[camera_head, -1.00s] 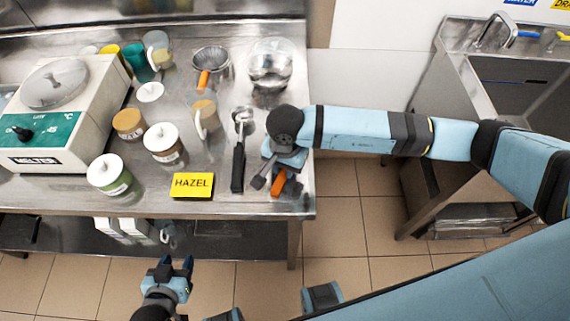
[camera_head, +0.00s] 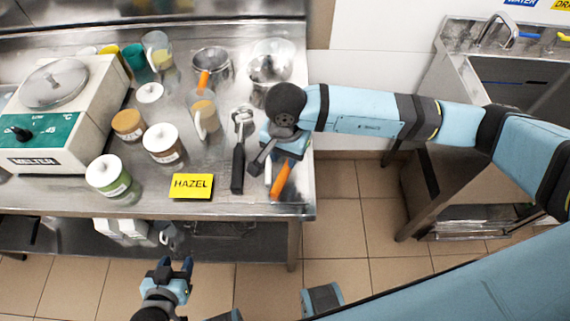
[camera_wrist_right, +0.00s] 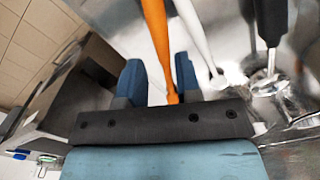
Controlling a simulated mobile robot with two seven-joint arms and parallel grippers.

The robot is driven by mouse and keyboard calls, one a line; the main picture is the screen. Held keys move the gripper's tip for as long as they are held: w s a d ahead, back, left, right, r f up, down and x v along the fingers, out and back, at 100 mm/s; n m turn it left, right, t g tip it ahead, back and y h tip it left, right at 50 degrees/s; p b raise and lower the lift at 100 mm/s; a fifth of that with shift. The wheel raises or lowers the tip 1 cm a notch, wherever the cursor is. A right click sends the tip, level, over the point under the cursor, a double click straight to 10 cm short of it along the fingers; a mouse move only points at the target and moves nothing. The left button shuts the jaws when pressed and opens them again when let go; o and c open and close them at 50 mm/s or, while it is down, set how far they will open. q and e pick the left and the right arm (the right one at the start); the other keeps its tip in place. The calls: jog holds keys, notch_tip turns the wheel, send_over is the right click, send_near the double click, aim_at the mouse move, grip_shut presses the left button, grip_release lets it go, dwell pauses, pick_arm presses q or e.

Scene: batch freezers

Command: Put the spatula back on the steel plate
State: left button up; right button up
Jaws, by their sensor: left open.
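An orange-handled tool (camera_head: 281,180), which looks like the spatula, lies at the right end of the steel table, its far part hidden under my right gripper (camera_head: 284,145). In the right wrist view the orange handle (camera_wrist_right: 157,35) runs between the two blue fingertips of my right gripper (camera_wrist_right: 160,80), with a gap beside it, so the fingers look apart. A white handle (camera_wrist_right: 194,35) lies beside it. I cannot make out a separate steel plate under the tools. My left gripper (camera_head: 174,266) is open and empty, in front of the table's front edge.
A black-handled scoop (camera_head: 238,165) lies just left of my right gripper. The yellow HAZEL card (camera_head: 192,186), lidded jars (camera_head: 163,144), a strainer (camera_head: 212,65) and steel bowls (camera_head: 268,72) stand around. A sink (camera_head: 520,80) is at the right, beyond a floor gap.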

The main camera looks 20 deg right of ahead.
notch_tip(320, 180, up, 7)
jog(key=shift+f, duration=0.2)
jog(key=shift+f, duration=0.1)
dwell(0.5)
